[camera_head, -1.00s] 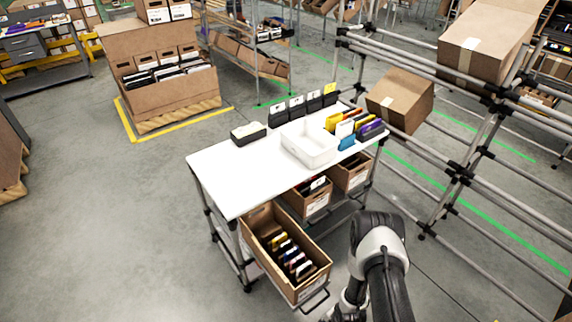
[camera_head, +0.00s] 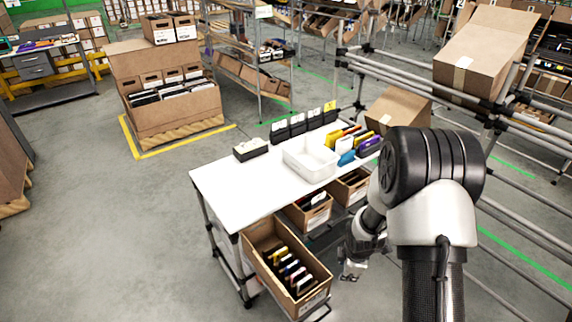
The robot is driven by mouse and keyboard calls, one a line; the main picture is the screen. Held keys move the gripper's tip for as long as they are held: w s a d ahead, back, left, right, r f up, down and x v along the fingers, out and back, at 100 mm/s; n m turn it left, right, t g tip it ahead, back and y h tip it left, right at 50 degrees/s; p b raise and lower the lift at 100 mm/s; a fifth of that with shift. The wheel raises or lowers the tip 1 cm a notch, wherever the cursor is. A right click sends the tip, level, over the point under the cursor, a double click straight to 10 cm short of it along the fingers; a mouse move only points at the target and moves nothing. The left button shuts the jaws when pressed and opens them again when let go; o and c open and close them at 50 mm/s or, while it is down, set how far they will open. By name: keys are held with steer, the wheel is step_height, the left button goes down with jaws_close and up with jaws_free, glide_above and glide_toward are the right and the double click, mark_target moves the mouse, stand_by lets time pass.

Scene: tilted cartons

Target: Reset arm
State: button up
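My arm rises at the lower right of the head view, its large dark elbow joint in front of the pipe rack. My gripper (camera_head: 350,272) hangs low at the arm's end, to the right of the open carton on the cart's lower level. It is small and partly dark, and I cannot make out whether its fingers are apart. No held thing shows at it.
A white-topped cart (camera_head: 235,190) stands in the middle, bearing a white bin (camera_head: 310,168) and black holders. An open carton (camera_head: 262,246) of packets juts out below it. Tilted cartons (camera_head: 483,47) rest on the pipe rack at right.

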steer(key=s+a+r+m+t, duration=0.1)
steer(key=s+r+m, duration=0.25)
steer(key=r, duration=0.75)
steer(key=s+r+m, duration=0.3)
steer(key=r+m, duration=0.1)
steer(key=r, duration=0.7)
steer(key=s+a+r+m, duration=0.1)
steer(key=s+r+m, duration=0.3)
steer(key=s, duration=0.6)
steer(key=s+a+r+m, duration=0.2)
steer(key=s+r+m, duration=0.3)
steer(key=s+r, duration=0.3)
steer(key=shift+s+a+t, duration=0.3)
steer(key=shift+s+t, duration=0.1)
steer(key=shift+s, duration=0.6)
